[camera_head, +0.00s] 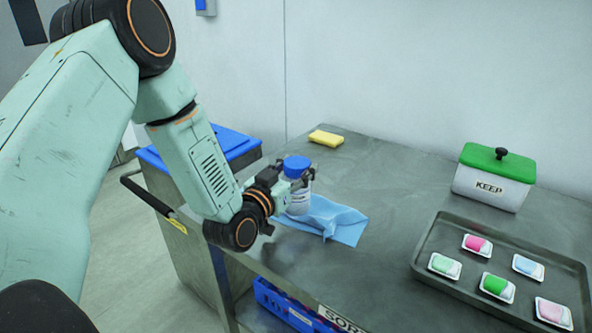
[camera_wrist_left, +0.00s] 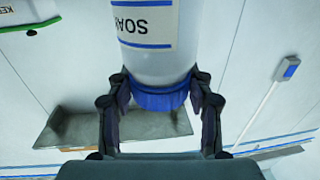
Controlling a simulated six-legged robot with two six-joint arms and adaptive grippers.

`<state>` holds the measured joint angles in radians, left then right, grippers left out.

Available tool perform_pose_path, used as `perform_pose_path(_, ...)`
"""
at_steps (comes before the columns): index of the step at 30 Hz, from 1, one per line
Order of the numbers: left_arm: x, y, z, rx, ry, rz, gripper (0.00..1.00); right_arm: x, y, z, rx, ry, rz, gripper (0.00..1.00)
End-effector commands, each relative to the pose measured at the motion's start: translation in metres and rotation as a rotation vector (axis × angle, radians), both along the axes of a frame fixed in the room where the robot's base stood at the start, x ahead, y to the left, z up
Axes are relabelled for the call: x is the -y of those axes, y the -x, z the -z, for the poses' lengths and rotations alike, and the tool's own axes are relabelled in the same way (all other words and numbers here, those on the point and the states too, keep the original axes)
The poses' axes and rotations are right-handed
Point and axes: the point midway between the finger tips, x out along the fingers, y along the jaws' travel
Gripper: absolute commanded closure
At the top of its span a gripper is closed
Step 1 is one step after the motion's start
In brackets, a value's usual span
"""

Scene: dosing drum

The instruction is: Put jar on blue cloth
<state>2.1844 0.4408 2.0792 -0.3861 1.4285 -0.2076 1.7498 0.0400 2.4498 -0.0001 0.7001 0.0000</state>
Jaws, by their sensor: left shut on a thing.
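The jar (camera_head: 299,203) is white with a blue lid and stands upright in my left gripper (camera_head: 290,180). The gripper is shut on it near the lid. In the left wrist view the jar (camera_wrist_left: 150,62) shows a label reading "SOAK", and the fingers (camera_wrist_left: 160,100) sit on both sides of it by the lid. The rumpled blue cloth (camera_head: 343,223) lies on the metal table. The jar's base overlaps the cloth's left part in the head view; I cannot tell whether it touches it. My right gripper is not in view.
A yellow sponge (camera_head: 326,138) lies at the back of the table. A white box with a green lid marked KEEP (camera_head: 490,188) stands at right. A dark tray (camera_head: 430,268) with several coloured packs is in front of it. A blue-lidded bin (camera_head: 235,142) stands left of the table.

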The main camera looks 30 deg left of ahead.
Motion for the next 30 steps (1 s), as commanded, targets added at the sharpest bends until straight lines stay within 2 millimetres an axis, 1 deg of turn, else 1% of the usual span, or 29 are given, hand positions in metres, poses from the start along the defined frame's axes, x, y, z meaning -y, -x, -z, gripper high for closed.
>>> perform_pose_path(17, 0.001, 0.002, 0.017, -0.016, 0.001, 0.001, 0.96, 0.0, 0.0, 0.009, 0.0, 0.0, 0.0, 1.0)
perform_pose_path(18, 0.001, 0.002, 0.018, -0.017, 0.001, 0.001, 0.46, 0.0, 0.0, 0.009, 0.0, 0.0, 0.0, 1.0)
perform_pose_path(25, 0.001, 0.003, 0.018, -0.018, 0.002, 0.001, 0.26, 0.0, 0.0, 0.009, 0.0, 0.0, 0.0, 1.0)
perform_pose_path(30, 0.0, 0.002, 0.017, -0.013, 0.001, 0.001, 0.25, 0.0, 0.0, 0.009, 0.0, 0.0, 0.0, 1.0)
